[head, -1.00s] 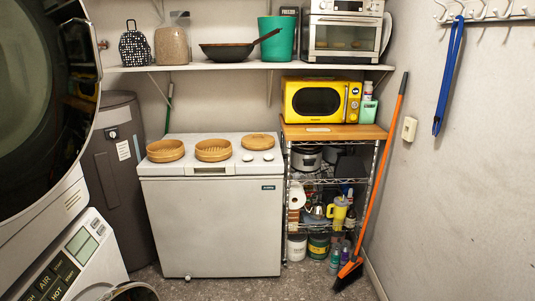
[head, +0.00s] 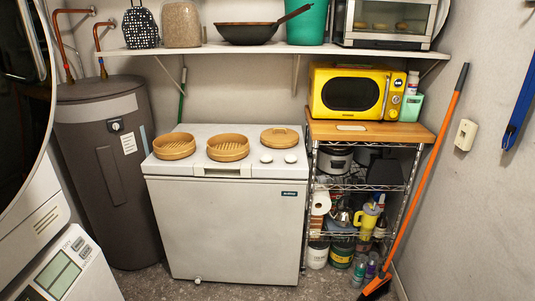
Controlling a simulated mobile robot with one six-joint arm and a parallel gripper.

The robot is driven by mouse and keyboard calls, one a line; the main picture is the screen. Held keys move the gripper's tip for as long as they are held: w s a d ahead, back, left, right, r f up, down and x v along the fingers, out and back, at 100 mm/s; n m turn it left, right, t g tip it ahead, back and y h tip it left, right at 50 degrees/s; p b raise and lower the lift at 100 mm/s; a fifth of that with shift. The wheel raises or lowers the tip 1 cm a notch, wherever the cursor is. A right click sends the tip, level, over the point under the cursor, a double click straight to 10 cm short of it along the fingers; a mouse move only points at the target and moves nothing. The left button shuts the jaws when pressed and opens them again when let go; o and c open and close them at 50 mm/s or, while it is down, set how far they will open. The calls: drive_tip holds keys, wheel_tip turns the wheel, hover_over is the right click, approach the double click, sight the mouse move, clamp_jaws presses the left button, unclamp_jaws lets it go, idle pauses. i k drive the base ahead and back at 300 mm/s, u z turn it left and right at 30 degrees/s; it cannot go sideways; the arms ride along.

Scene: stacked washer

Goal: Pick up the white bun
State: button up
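Two small white buns sit on the front right of the white chest freezer's top (head: 213,182). The left bun (head: 266,158) and the right bun (head: 291,158) lie side by side, a little apart. Behind them is a round bamboo lid (head: 280,137). Two open bamboo steamer baskets, one at the left (head: 174,146) and one in the middle (head: 228,147), stand to the left of the buns. The baskets look empty. My gripper is not in view.
A stacked washer (head: 50,240) fills the left edge. A grey water tank (head: 105,170) stands beside the freezer. A wire rack (head: 358,187) with a yellow microwave (head: 352,93) and an orange broom (head: 420,180) are at the right. A shelf (head: 270,48) hangs above. Floor shows in front.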

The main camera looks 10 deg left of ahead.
sight(265, 158)
drive_tip(key=u, duration=0.1)
drive_tip(key=i, duration=1.05)
drive_tip(key=u, duration=0.7)
drive_tip(key=k, duration=0.2)
drive_tip(key=u, duration=2.4)
drive_tip(key=k, duration=0.2)
drive_tip(key=z, duration=0.1)
